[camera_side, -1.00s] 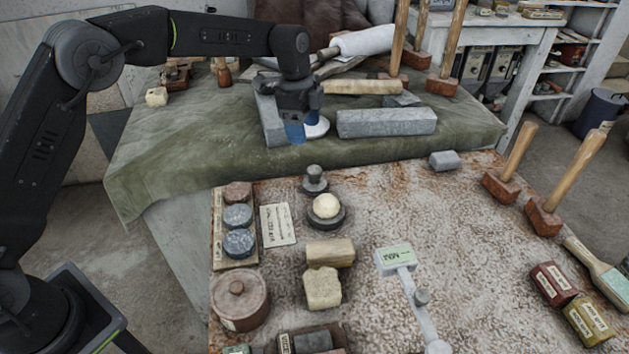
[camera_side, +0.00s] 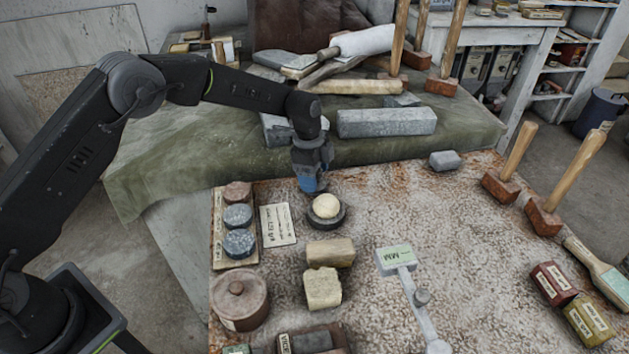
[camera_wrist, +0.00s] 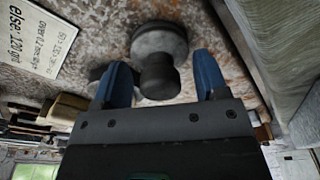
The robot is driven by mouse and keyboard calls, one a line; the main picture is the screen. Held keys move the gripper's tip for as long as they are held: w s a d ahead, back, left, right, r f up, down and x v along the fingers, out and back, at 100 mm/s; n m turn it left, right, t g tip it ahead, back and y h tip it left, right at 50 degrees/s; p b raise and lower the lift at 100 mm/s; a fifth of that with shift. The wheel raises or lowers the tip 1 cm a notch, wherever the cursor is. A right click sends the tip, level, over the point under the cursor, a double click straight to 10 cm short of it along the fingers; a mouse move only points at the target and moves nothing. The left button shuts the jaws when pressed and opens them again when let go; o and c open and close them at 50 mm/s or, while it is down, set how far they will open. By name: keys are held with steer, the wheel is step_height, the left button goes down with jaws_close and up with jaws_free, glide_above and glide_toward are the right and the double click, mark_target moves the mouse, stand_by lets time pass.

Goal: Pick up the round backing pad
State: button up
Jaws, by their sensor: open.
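The round backing pad (camera_wrist: 158,38), a dark grey disc with a raised knob (camera_wrist: 159,77), shows near the top middle of the wrist view. My gripper (camera_wrist: 161,66) is open, with one blue finger on either side of the knob; contact cannot be told. In the side view my gripper (camera_side: 309,186) points down at the back of the stone table and hides the pad.
Round discs (camera_side: 239,243) stand on a rack at the left, beside a label card (camera_side: 278,225). Stone blocks (camera_side: 323,288) and a lidded pot (camera_side: 240,301) lie nearer the front. A grey slab (camera_side: 386,122) is on the green cloth behind.

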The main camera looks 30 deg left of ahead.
steer(key=shift+f, duration=0.1)
steer(key=c, duration=1)
steer(key=shift+c, duration=0.2)
steer(key=shift+r, duration=0.6)
steer(key=r, duration=0.2)
steer(key=a+r, duration=0.1)
steer(key=shift+s+a+r, duration=0.1)
steer(key=shift+r, duration=0.25)
steer(key=s+a+r, duration=0.3)
steer(key=a+r, duration=0.3)
steer(key=a, duration=0.4)
